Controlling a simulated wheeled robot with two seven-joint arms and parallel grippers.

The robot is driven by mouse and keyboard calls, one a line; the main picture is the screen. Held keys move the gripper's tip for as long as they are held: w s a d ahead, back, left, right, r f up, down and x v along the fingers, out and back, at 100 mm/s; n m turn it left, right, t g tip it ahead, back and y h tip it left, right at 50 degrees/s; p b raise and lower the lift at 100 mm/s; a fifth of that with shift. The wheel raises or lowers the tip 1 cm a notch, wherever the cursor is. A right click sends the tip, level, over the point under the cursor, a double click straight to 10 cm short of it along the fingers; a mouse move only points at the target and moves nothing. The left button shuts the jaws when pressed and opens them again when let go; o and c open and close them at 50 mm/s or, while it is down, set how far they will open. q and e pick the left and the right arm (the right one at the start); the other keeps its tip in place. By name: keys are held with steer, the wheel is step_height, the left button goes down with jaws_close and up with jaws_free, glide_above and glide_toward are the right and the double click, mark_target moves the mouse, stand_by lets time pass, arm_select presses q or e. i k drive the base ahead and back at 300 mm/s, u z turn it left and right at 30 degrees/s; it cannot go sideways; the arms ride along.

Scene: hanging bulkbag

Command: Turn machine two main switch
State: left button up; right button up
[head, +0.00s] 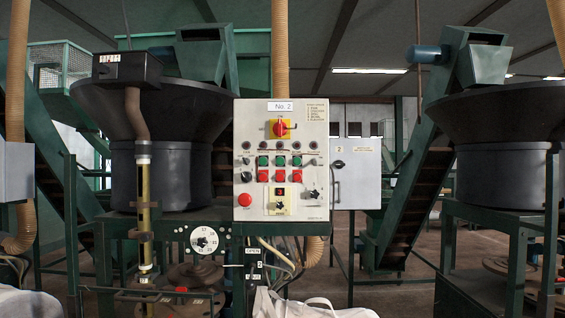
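The control panel labelled No. 2 (243,185) hangs upright in the middle of the head view. Its main switch (280,128) is a red rotary handle on a yellow plate, near the top of the panel under the label. The exact angle of the handle is too small to read with certainty. Neither of my grippers shows in the head view, and nothing touches the switch or the panel.
Below the main switch are green buttons (280,161), red buttons (280,176), a red mushroom button (245,200) and a black knob (314,195). A dial (204,240) sits lower left. White bags (310,305) lie below. A grey cabinet (355,180) stands behind right.

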mark_target(280, 128)
steer(key=k, duration=0.65)
steer(key=z, duration=0.6)
steer(key=i, duration=1.8)
steer(key=u, duration=0.65)
